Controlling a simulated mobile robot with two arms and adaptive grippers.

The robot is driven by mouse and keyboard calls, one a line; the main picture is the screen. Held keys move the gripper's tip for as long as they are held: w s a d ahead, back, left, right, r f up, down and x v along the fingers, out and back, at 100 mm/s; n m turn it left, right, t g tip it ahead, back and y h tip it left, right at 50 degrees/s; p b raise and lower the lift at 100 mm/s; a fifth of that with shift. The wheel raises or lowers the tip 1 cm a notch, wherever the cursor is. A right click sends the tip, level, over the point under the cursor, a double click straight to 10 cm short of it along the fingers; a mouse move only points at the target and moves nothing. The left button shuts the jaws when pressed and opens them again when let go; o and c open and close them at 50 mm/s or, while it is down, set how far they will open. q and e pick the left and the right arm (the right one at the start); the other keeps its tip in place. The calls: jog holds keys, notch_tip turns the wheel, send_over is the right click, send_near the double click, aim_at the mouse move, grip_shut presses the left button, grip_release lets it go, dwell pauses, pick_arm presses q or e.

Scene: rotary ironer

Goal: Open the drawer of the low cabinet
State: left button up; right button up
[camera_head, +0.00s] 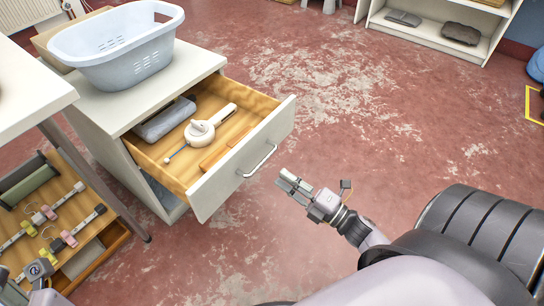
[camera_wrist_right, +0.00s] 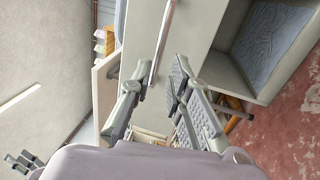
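The low white cabinet (camera_head: 84,122) has its top drawer (camera_head: 222,180) pulled well out, showing a wooden inside. The silver bar handle (camera_head: 258,160) is on the drawer's front; it also shows in the right wrist view (camera_wrist_right: 162,42). My right gripper (camera_head: 291,185) is just in front of the handle, apart from it. In the right wrist view its two fingers (camera_wrist_right: 156,84) are spread with nothing between them. Part of my left arm's end (camera_head: 40,271) shows at the lower left; its fingers are not clear.
The drawer holds a grey folded cloth (camera_head: 165,119), a white round-headed tool (camera_head: 199,131) and an orange piece (camera_head: 213,159). A pale laundry basket (camera_head: 118,48) stands on the cabinet. A tray with clips (camera_head: 75,247) is at the left. The red floor (camera_head: 345,85) to the right is clear.

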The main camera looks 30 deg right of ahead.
jog(key=shift+v, duration=1.8)
